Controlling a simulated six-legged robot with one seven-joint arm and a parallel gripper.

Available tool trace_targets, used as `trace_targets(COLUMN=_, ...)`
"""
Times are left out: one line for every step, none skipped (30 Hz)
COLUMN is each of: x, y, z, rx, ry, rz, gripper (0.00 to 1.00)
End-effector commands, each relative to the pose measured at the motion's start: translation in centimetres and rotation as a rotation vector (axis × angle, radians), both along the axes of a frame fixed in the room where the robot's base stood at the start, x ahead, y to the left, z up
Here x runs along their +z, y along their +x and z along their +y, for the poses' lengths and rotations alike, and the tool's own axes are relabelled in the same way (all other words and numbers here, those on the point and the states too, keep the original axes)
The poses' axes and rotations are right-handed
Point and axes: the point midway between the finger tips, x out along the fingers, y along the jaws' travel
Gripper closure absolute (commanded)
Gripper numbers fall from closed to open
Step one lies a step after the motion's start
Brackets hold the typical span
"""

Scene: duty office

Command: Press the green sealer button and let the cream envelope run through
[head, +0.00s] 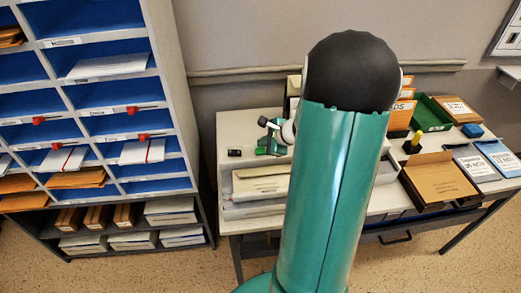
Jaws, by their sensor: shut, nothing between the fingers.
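The cream envelope (262,180) lies flat on the pale sealer (250,210) at the left end of the table. The right part of the sealer is hidden behind my teal arm. My gripper (266,138) shows small, just left of the arm, behind the envelope in the picture. It is shut and empty, apart from the envelope. I cannot make out the green button; it may be hidden by my arm or gripper.
A pigeonhole shelf (178,100) stands at the left. On the right are an open brown box (438,178), a green tray (428,113), a yellow-handled item (414,138) and booklets (474,163).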

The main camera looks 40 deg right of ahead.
Motion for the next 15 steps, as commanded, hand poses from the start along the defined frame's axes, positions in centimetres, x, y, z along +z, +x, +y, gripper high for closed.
trace_targets(x=0.0, y=0.0, z=0.0, rx=0.0, ry=0.0, rz=0.0, gripper=1.0)
trace_targets(x=0.0, y=0.0, z=0.0, rx=0.0, ry=0.0, rz=0.0, gripper=1.0)
trace_targets(x=-0.02, y=0.0, z=0.0, rx=0.0, ry=0.0, rz=0.0, gripper=1.0)
trace_targets(x=-0.05, y=0.0, z=0.01, rx=0.0, ry=0.0, rz=0.0, gripper=1.0)
trace_targets(x=-0.11, y=0.0, z=0.01, rx=0.0, ry=0.0, rz=0.0, gripper=1.0)
trace_targets(x=-0.22, y=0.0, z=0.01, rx=0.0, ry=0.001, rz=0.001, gripper=1.0)
trace_targets(x=-0.32, y=0.01, z=0.02, rx=0.0, ry=0.001, rz=0.001, gripper=1.0)
trace_targets(x=-0.42, y=0.02, z=0.02, rx=-0.001, ry=0.002, rz=0.001, gripper=1.0)
trace_targets(x=-0.56, y=0.02, z=0.02, rx=-0.001, ry=0.002, rz=0.001, gripper=1.0)
trace_targets(x=-0.67, y=0.02, z=0.03, rx=-0.001, ry=0.001, rz=0.0, gripper=1.0)
trace_targets(x=-0.76, y=0.02, z=0.02, rx=0.0, ry=0.0, rz=0.0, gripper=1.0)
trace_targets(x=-0.82, y=0.01, z=0.02, rx=0.0, ry=0.0, rz=0.0, gripper=1.0)
trace_targets(x=-0.84, y=0.01, z=0.02, rx=0.0, ry=0.0, rz=0.0, gripper=1.0)
trace_targets(x=-0.86, y=0.01, z=0.02, rx=0.0, ry=0.0, rz=0.0, gripper=1.0)
trace_targets(x=-0.85, y=0.01, z=0.01, rx=0.0, ry=0.0, rz=0.0, gripper=1.0)
